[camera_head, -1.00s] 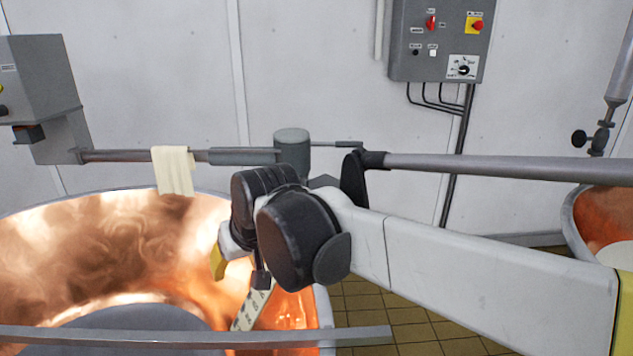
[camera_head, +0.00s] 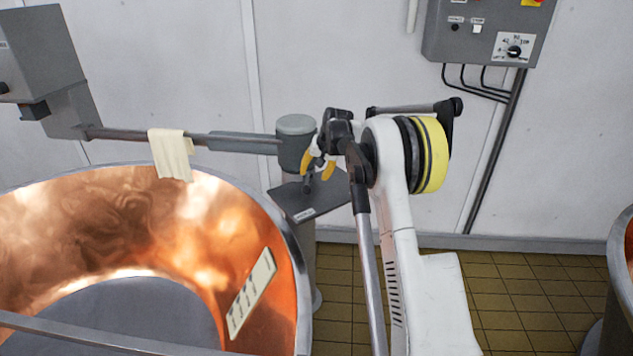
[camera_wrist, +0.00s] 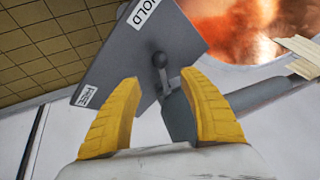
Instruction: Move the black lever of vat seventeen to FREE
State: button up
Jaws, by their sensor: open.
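The knob appears nearer HOLD than FREE. My gripper (camera_wrist: 160,108) is open, its yellow fingers either side of the lever in the picture, with no clear contact. In the head view my gripper (camera_head: 317,166) is over the plate (camera_head: 322,203) beside the copper vat (camera_head: 215,240); there the lever (camera_head: 308,183) is partly hidden. No vat number is readable.
A grey cylinder (camera_head: 296,140) stands behind the plate, joined to a horizontal bar (camera_head: 120,134) with a cloth (camera_head: 172,155) on it. A control box (camera_head: 470,40) hangs on the wall. Another vat (camera_head: 622,250) is at the right edge. Tiled floor (camera_head: 520,290) lies between.

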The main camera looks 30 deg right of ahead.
aim_at(308, 187)
jog(key=b+x, duration=0.2)
jog(key=x, duration=0.8)
jog(key=shift+w+a+f+b, duration=0.1)
jog(key=shift+w+f+b, duration=0.1)
jog(key=shift+f+b, duration=0.15)
grip_shut()
